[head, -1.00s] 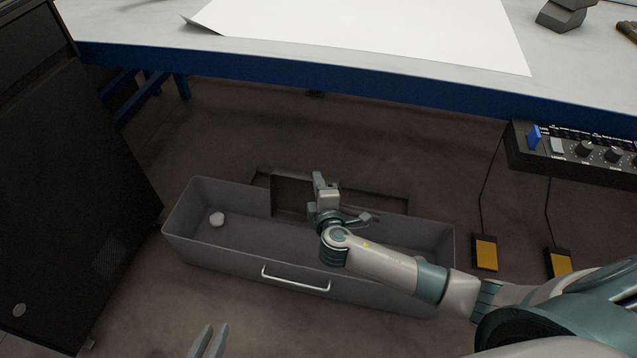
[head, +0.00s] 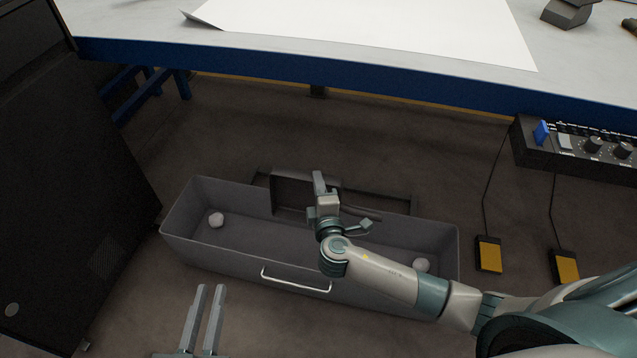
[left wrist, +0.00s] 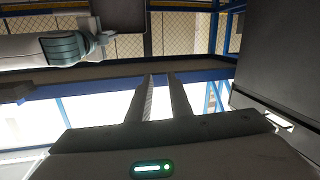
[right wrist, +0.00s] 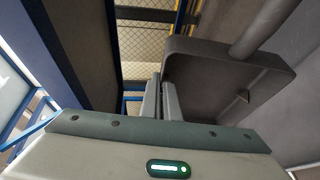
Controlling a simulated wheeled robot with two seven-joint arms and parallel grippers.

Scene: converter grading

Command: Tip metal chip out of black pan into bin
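The grey bin (head: 225,252) with a pale front handle stands on the floor. A small pale lump (head: 216,220) lies at its left end and another pale lump (head: 421,265) at its right end, beside my right arm. I cannot tell which is the metal chip. My right gripper (head: 320,185) is above the bin's back side, shut on the edge of the dark pan (head: 292,192). The pan (right wrist: 215,75) looks tilted in the right wrist view, and no lump shows on it. My left gripper (head: 208,292) is open and empty at the bin's front left.
A workbench (head: 330,78) with a blue edge and a white sheet is behind the bin. A dark cabinet (head: 65,190) stands at the left. A control panel (head: 580,150) and yellow pedals (head: 489,254) are at the right. Floor between bench and bin is mostly clear.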

